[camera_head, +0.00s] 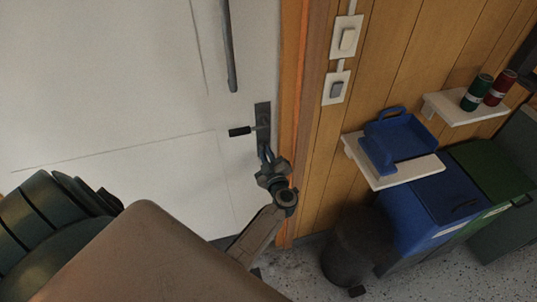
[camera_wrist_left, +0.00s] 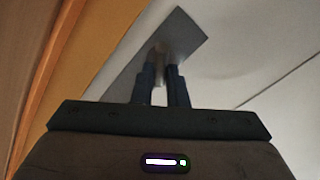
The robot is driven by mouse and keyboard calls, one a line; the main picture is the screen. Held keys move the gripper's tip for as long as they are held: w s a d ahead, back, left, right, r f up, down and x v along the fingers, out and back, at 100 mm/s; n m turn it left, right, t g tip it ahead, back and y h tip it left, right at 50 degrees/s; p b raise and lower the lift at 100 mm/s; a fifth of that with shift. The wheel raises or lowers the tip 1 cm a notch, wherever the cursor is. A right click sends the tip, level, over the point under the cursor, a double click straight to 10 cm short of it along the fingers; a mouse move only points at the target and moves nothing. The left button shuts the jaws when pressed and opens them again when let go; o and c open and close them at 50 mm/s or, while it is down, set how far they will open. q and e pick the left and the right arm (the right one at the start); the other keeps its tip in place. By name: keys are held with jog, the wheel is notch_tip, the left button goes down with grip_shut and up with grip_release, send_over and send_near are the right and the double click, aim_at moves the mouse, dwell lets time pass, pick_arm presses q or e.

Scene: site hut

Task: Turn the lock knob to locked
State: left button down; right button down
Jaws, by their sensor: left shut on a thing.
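The white door (camera_head: 110,80) has a dark lock plate (camera_head: 262,112) near its right edge. A black lever handle (camera_head: 240,131) sticks out to the left from this plate. My left gripper (camera_head: 266,155) is at the lower part of the plate, below the lever. In the left wrist view my left gripper (camera_wrist_left: 161,88) is shut on the lock knob (camera_wrist_left: 160,62), a small piece between the two dark fingertips against the grey plate (camera_wrist_left: 186,42). The fingers hide most of the knob, so its exact angle cannot be told. My right gripper is not in view.
A long dark pull bar (camera_head: 229,45) is higher on the door. Light switches (camera_head: 347,38) are on the wood wall right of the frame. A shelf (camera_head: 409,172) with a blue tray (camera_head: 402,138), a black bin (camera_head: 352,247) and blue and green bins stand right.

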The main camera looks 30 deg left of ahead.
pick_arm(q)
jog(key=shift+n, duration=1)
jog(key=n+b, duration=0.1)
jog(key=n, duration=0.1)
jog(key=shift+f+n, duration=0.1)
jog(key=shift+n, duration=0.2)
jog(key=n+b, duration=0.2)
jog(key=n, duration=0.2)
jog(key=shift+a+n+b, duration=0.1)
jog(key=shift+n+b, duration=0.2)
jog(key=shift+n, duration=0.9)
jog(key=c, duration=1.4)
grip_release()
jog(key=shift+c, duration=0.2)
